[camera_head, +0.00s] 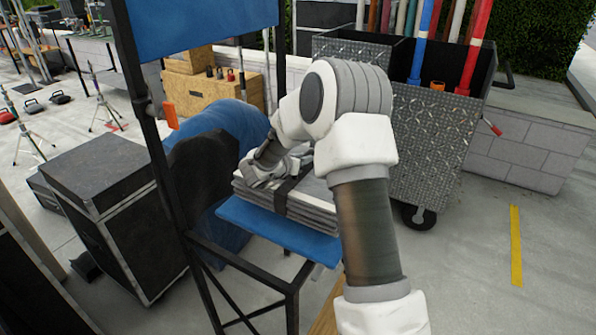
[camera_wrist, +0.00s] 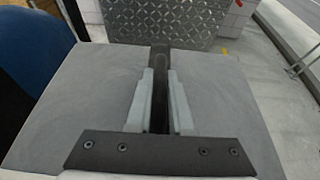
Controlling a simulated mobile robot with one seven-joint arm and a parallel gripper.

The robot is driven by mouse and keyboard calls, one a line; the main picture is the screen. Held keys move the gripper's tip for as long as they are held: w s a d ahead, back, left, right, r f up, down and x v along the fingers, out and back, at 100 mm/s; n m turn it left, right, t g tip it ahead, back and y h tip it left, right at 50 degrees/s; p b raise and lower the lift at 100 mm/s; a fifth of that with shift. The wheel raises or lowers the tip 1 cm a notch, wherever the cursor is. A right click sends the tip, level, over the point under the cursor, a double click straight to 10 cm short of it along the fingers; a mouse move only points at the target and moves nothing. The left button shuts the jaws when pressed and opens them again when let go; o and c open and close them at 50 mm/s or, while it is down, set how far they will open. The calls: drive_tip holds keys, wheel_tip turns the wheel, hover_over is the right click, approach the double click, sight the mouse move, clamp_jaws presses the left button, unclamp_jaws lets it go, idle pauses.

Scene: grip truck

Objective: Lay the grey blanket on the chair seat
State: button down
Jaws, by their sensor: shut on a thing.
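The folded grey blanket (camera_head: 312,205) is a flat stack with a dark strap around it. In the head view it is at or just above the blue chair seat (camera_head: 270,230); I cannot tell whether its whole underside touches. In the wrist view the blanket (camera_wrist: 65,105) spreads beneath my gripper (camera_wrist: 160,85), whose two pale fingers are shut on the dark strap (camera_wrist: 160,58). In the head view my gripper (camera_head: 262,172) is over the blanket's left part. The tall chair has a dark frame (camera_head: 165,190) and a blue backrest (camera_head: 205,25). My forearm hides part of the seat's right side.
A diamond-plate metal cart (camera_head: 440,140) holding coloured poles stands behind the chair. A black case (camera_head: 110,215) stands to the left, and a blue covered bundle (camera_head: 225,130) lies behind the chair. Wooden boxes (camera_head: 215,95) are farther back. Pavement at the right is clear.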

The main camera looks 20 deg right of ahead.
drive_tip(key=shift+w+a+f, duration=0.2)
drive_tip(key=shift+w+f, duration=0.1)
drive_tip(key=shift+w, duration=0.25)
drive_tip(key=shift+w+a+f, duration=0.2)
drive_tip(key=shift+w+f, duration=0.05)
drive_tip(key=shift+w, duration=0.25)
drive_tip(key=shift+f, duration=1.95)
drive_tip(key=shift+f+b, duration=0.2)
drive_tip(key=shift+b, duration=0.25)
drive_tip(key=c, duration=0.8)
unclamp_jaws()
drive_tip(key=shift+f, duration=0.1)
